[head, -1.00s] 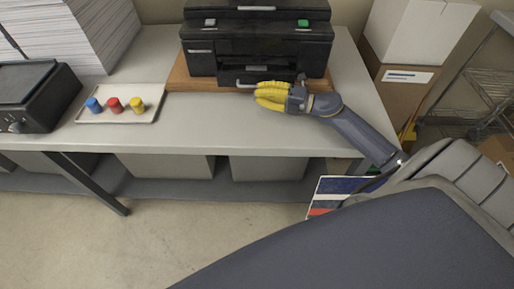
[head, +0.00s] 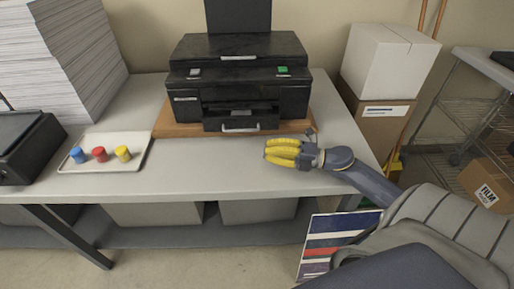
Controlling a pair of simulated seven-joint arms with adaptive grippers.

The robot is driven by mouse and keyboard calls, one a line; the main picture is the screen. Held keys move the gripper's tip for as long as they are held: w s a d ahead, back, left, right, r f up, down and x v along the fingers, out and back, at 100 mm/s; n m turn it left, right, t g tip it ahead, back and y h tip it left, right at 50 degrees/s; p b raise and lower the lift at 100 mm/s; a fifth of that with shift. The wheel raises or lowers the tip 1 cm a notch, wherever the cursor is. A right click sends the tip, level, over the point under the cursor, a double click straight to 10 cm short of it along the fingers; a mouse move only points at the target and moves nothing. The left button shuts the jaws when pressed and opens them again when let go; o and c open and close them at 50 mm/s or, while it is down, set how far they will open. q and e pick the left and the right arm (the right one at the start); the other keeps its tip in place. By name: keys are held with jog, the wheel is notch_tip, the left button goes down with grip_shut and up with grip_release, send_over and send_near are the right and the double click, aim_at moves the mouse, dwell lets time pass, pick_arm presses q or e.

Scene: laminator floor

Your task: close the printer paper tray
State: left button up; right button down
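The black printer (head: 240,75) stands on a brown wooden board at the back of the grey table. Its paper tray (head: 240,122), with a silver handle, is low on the printer's front and juts out a little past the body. My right gripper (head: 274,152), with yellow fingers, is in front of the printer, to the right of the tray handle and apart from it. The fingers point left and hold nothing that I can see; how far they are spread is unclear. My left gripper is not in view.
A white tray (head: 140,158) with blue, red and yellow pieces lies on the left of the table. A tall paper stack (head: 60,65) and a black machine (head: 25,150) stand further left. Boxes (head: 385,60) stand beyond the right edge. The tabletop before the printer is clear.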

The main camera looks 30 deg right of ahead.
jog(key=shift+v, duration=1)
jog(key=shift+r, duration=0.1)
jog(key=w+a+r+m+t+h, duration=0.1)
jog(key=a+r+m+t+h, duration=0.25)
jog(key=r+m, duration=0.2)
jog(key=shift+s+a+m+h, duration=1.3)
jog(key=shift+s+m+h, duration=0.8)
jog(key=shift+h, duration=0.65)
jog(key=shift+g, duration=0.45)
jog(key=x, duration=0.4)
jog(key=d+x, duration=0.1)
jog(key=x, duration=0.3)
jog(key=f+x, duration=0.1)
jog(key=x, duration=0.3)
jog(key=shift+d+f, duration=0.1)
jog(key=shift+d, duration=0.2)
jog(key=shift+w+d+f, duration=0.15)
jog(key=shift+w+d, duration=0.3)
jog(key=shift+w, duration=0.35)
